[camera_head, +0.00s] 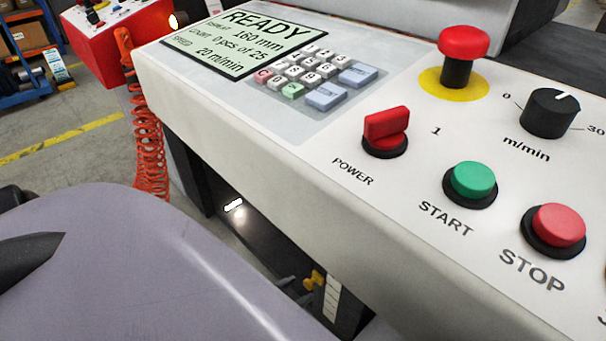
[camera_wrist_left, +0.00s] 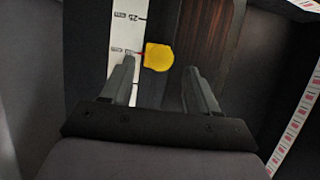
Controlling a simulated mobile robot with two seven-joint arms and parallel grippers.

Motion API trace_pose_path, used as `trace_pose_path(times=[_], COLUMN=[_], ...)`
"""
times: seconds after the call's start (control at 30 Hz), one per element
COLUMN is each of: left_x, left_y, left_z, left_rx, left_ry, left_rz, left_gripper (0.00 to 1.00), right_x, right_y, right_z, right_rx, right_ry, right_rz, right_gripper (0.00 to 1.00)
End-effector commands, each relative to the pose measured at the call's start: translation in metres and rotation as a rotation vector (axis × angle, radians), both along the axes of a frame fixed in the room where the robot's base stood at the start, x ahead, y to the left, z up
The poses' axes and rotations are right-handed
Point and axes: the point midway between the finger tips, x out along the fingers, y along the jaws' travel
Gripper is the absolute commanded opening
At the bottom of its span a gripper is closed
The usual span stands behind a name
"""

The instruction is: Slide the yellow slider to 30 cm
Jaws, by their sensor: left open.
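The yellow slider (camera_wrist_left: 158,57) sits beside a white scale (camera_wrist_left: 126,38) in the left wrist view, with a small red pointer at its left edge. The pointer is at the scale a little below the printed 25; its exact reading is too small to tell. My left gripper (camera_wrist_left: 160,70) is open, one finger on each side of the slider's near end, with gaps visible. In the head view, the slider (camera_head: 314,281) and scale (camera_head: 332,298) show low beneath the control panel, where the gripper is mostly hidden. My right gripper is out of view.
The control panel (camera_head: 250,120) overhangs the slider, with a READY display (camera_head: 240,45), a keypad (camera_head: 318,72), a red power switch (camera_head: 386,127), start (camera_head: 470,184) and stop (camera_head: 555,228) buttons. A dark brown surface (camera_wrist_left: 205,40) lies right of the slider.

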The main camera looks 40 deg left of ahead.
Motion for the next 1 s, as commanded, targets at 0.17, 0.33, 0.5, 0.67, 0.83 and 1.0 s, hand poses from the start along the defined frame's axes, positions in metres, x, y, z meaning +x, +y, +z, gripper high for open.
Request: trace_pose_path(times=[0.17,0.33,0.5,0.67,0.83,1.0], left_x=[-0.025,-0.034,-0.035,-0.035,-0.035,-0.035], left_y=[0.002,0.003,0.003,0.003,0.003,0.003], left_z=[0.013,0.016,0.015,0.015,0.015,0.015], left_rx=[0.0,-0.001,0.0,0.0,0.0,0.0], left_ry=[0.001,0.0,-0.001,-0.001,-0.001,0.0], left_rz=[0.0,0.001,0.001,0.0,0.0,0.0], left_gripper=[0.6,0.6,0.6,0.6,0.6,0.6], right_x=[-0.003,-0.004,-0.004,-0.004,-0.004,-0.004], right_y=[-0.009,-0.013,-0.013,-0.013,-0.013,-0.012], right_z=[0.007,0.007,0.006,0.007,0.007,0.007], right_rx=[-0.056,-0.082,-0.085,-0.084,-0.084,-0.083], right_ry=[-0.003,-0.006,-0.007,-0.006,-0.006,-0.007], right_rz=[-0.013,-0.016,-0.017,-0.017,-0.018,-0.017], right_gripper=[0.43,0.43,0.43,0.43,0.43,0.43])
